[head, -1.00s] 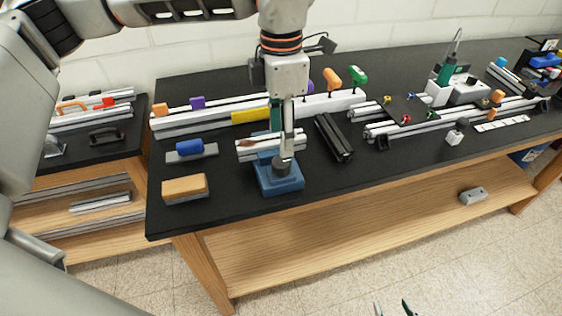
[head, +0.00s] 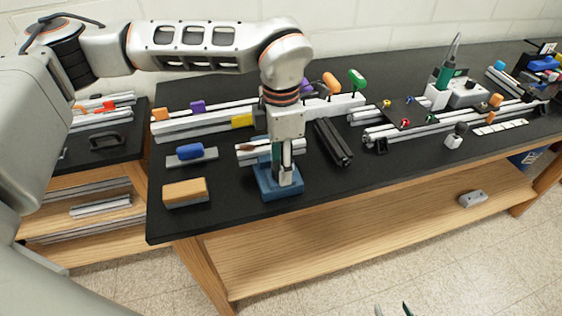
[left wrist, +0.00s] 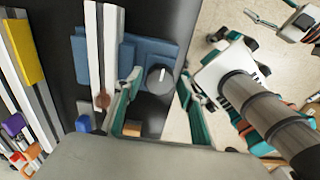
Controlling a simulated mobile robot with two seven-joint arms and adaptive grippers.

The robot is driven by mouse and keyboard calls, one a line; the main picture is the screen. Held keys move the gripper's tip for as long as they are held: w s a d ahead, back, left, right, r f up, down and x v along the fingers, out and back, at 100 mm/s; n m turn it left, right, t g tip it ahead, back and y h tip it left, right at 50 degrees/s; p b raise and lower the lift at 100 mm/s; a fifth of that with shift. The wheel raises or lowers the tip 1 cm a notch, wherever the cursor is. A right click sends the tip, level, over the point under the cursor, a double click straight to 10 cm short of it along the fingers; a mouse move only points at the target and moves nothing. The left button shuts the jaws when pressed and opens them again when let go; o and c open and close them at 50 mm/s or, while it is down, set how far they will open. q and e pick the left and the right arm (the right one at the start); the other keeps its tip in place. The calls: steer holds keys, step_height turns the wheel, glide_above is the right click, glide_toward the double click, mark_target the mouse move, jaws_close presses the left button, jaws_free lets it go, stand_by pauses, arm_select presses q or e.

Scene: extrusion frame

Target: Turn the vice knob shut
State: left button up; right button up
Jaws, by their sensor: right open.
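The blue vice (head: 266,193) stands near the front left of the black bench, with a silver extrusion (head: 250,157) across it. In the left wrist view, the vice's round grey knob (left wrist: 160,79) faces the camera, with a pale mark on top. My left gripper (left wrist: 159,77) is open, its green fingers on either side of the knob with visible gaps. In the head view my left gripper (head: 284,172) points down over the vice and largely hides the knob. My right gripper (head: 392,309) shows only two separated fingertips at the bottom edge, open and empty, away from the bench.
A tan-topped block (head: 185,192) and a blue-handled block (head: 191,154) lie left of the vice. A black extrusion (head: 333,142) lies right of it. Long rails with coloured clamps (head: 210,118) run behind. The bench's front edge is close to the vice.

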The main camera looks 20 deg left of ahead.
arm_select(q)
steer(key=c, duration=0.7)
steer(key=shift+o, duration=0.2)
steer(key=shift+m, duration=1.6)
steer(key=o, duration=1.1)
steer(key=shift+r, duration=0.15)
step_height(320, 180, up, 12)
steer(key=shift+f, duration=0.1)
